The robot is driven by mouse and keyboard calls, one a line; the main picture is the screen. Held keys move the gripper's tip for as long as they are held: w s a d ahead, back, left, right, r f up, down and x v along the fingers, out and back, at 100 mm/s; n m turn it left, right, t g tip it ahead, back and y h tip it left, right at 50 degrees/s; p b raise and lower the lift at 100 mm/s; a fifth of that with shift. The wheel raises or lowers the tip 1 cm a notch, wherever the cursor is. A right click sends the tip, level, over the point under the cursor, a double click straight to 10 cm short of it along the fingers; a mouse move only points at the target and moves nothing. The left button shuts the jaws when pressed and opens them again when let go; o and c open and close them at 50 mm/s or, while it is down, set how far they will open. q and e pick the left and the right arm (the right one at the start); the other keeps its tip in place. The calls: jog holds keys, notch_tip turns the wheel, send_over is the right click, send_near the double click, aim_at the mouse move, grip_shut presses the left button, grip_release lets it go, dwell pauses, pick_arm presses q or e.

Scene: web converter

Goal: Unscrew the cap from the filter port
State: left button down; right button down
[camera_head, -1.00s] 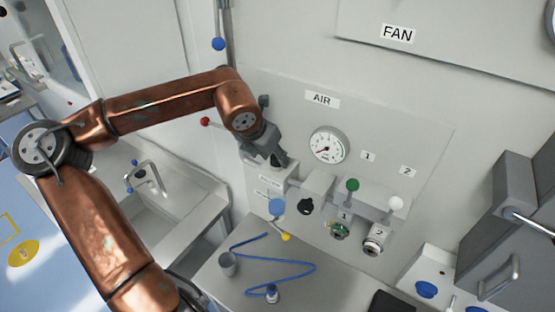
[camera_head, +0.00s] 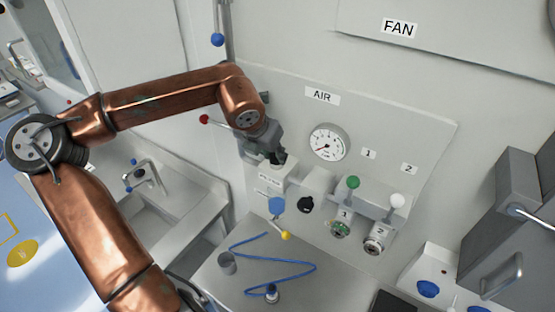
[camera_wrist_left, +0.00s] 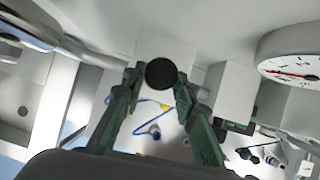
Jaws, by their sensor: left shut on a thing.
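The cap (camera_wrist_left: 160,73) is a round black disc in the left wrist view. It sits between the fingertips of my left gripper (camera_wrist_left: 156,80), which is shut on it from both sides. In the head view my left gripper (camera_head: 278,158) reaches down over the white filter housing (camera_head: 273,180) on the wall panel and hides the cap there. The white housing also shows behind the cap in the wrist view (camera_wrist_left: 165,46). I cannot tell whether the cap is still seated on the port. My right gripper is not in view.
Right of the housing are a black knob (camera_head: 305,204), a pressure gauge (camera_head: 328,142), a green-knobbed valve (camera_head: 353,182) and a white-knobbed valve (camera_head: 397,201). A red-tipped lever (camera_head: 203,119) is close to my wrist.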

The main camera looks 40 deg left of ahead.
pick_arm(q)
jog(key=shift+d+f+n+y+b, duration=0.15)
jog(key=shift+n+y+b, duration=0.45)
jog(key=shift+n+b, duration=0.85)
jog(key=shift+b, duration=0.5)
jog(key=shift+w+d+n+g+y+b, duration=0.1)
jog(key=shift+n+g+y+b, duration=0.2)
jog(key=shift+n+b, duration=0.45)
jog(key=shift+w+d+n+g+y+b, duration=0.15)
jog(key=shift+n+g+y+b, duration=0.4)
jog(key=shift+n+b, duration=0.75)
